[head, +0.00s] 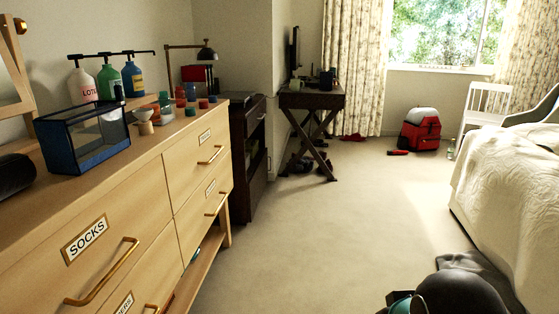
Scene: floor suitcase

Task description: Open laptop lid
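I cannot make out a laptop or its lid for certain in the head view. A thin dark upright screen (295,48) stands on the small dark desk (318,101) at the back, seen nearly edge-on; I cannot tell whether it belongs to a laptop. My gripper is not in view. A dark rounded part with a teal ring at the bottom right looks like part of my arm.
A wooden dresser (130,215) labelled SOCKS fills the left, with a glass box (85,138) and bottles (110,78) on top. A bed (505,180) stands right, with grey cloth (478,268) beside it. The middle carpet is clear.

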